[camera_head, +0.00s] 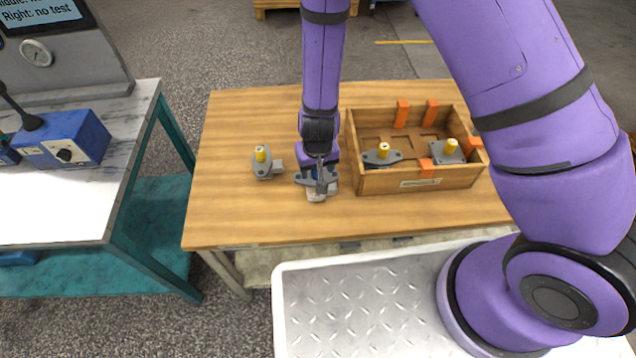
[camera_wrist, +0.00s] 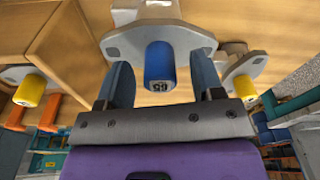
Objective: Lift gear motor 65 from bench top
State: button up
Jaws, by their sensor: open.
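Gear motor 65 stands on the wooden bench top (camera_head: 240,215), with its grey flange and pale body (camera_head: 317,196) partly hidden under my gripper. In the wrist view its blue shaft end (camera_wrist: 159,65) carries a dark number that appears upside down and looks like 65. My gripper (camera_head: 319,172) is over the motor, pointing down. In the wrist view the two fingers of my gripper (camera_wrist: 162,72) are apart, one on each side of the blue shaft, with gaps visible between. The fingers overlap the flange in the picture; contact with it cannot be told.
A similar motor with a yellow shaft (camera_head: 262,158) stands close on the left. On the right, a wooden crate (camera_head: 420,182) with orange dividers holds two yellow-shafted motors (camera_head: 382,155) (camera_head: 449,150). The bench front and left are clear. A test bench (camera_head: 75,200) stands farther left.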

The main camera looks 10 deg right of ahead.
grip_shut()
dwell(1.4)
